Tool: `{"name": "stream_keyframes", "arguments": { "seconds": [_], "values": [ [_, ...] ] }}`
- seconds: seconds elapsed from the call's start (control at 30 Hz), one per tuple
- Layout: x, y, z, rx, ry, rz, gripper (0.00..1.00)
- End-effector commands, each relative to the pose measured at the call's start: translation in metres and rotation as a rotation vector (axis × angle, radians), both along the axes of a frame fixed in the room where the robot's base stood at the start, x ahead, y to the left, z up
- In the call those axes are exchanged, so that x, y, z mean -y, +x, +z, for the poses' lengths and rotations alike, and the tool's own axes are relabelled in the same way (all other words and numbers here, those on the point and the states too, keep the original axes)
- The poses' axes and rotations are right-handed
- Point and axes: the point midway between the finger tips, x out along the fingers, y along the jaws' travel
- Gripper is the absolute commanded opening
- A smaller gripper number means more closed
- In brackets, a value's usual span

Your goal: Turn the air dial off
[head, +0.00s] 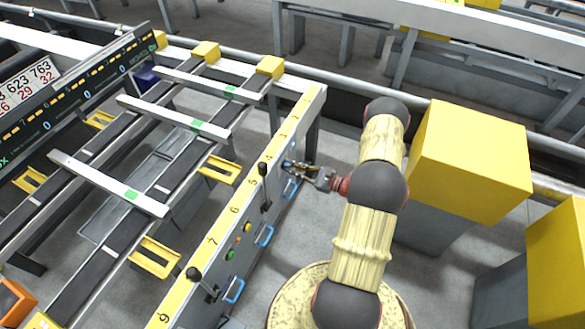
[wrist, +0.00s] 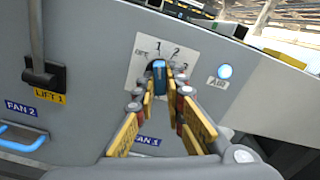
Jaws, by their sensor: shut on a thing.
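The air dial (wrist: 159,74) is a blue knob on a white plate (wrist: 143,73) marked OFF, 1, 2 and 3, on the grey panel side. Its upper end lies nearest the 1, but the pointer's exact setting is hard to read. My gripper (wrist: 160,82) is shut on the dial, a finger on each side. A lit lamp (wrist: 224,71) glows pale blue above the AIR label (wrist: 216,83). In the head view my gripper (head: 290,167) reaches the grey panel from the right, and the dial is too small to make out.
A black lever (wrist: 40,70) marked LIFT 1 and a blue FAN 2 handle (wrist: 22,136) are left of the dial. In the head view, levers and blue handles (head: 264,236) line the yellow-topped panel. A yellow box (head: 470,150) stands right of my arm.

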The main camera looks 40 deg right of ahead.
Motion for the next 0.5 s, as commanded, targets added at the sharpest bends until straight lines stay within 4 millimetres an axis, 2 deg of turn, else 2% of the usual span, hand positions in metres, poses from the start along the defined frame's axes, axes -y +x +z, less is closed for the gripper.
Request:
{"name": "stream_keyframes", "arguments": {
  "seconds": [0.27,0.5],
  "values": [
    [0.0000,-0.0001,-0.0003,0.008,-0.018,0.000,0.00],
    [0.0001,-0.0001,-0.0009,0.050,-0.120,0.000,0.00]
  ]
}}
